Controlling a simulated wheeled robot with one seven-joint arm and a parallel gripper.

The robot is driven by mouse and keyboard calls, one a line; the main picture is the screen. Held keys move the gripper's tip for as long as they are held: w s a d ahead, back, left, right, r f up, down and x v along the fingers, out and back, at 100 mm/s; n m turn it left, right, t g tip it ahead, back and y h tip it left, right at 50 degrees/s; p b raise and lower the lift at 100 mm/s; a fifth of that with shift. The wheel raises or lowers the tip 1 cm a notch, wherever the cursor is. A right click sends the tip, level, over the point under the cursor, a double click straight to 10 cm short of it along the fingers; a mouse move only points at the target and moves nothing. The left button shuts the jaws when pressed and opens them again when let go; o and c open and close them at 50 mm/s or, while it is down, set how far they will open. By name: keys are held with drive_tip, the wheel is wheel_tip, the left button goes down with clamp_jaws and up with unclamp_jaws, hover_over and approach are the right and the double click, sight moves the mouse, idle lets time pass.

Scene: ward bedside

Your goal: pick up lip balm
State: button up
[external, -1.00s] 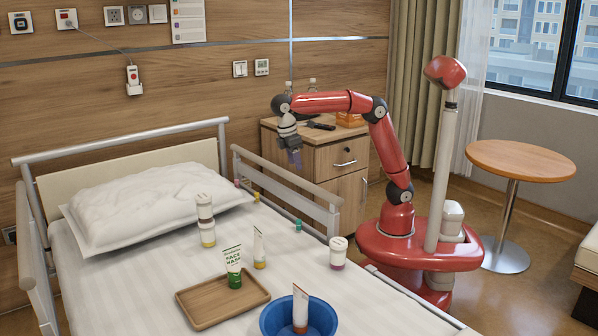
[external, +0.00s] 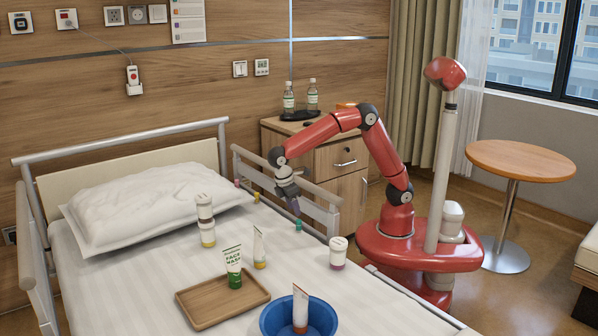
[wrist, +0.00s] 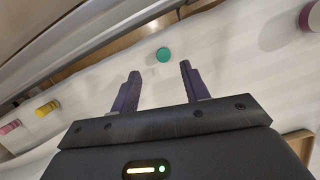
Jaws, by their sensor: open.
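A small teal cylinder (external: 298,226), which looks like a lip balm, stands on the bed near the side rail. In the wrist view its round teal top (wrist: 163,54) shows just beyond the gap between my fingertips. My gripper (external: 295,209) is above it, pointing down, open and empty; its two purple fingers (wrist: 159,70) are spread apart. A small yellow cylinder (external: 257,197) and a small pink one (external: 236,183) are farther along the rail. They also show at the left of the wrist view, yellow (wrist: 46,108) and pink (wrist: 10,127).
The bed rail (external: 285,190) runs close beside my gripper. A white jar (external: 338,252) is to the right. A tray (external: 205,311), a face mask tube (external: 233,266), another tube (external: 259,247) and a blue bowl (external: 325,318) are nearer the camera. Stacked jars (external: 205,220) stand left.

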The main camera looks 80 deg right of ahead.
sight(298, 221)
drive_tip(key=x, duration=0.6)
drive_tip(key=shift+s+a, duration=0.2)
drive_tip(key=shift+a, duration=0.05)
drive_tip(key=shift+r, duration=0.1)
clamp_jaws()
wheel_tip(298, 221, up, 20)
drive_tip(key=p, duration=0.2)
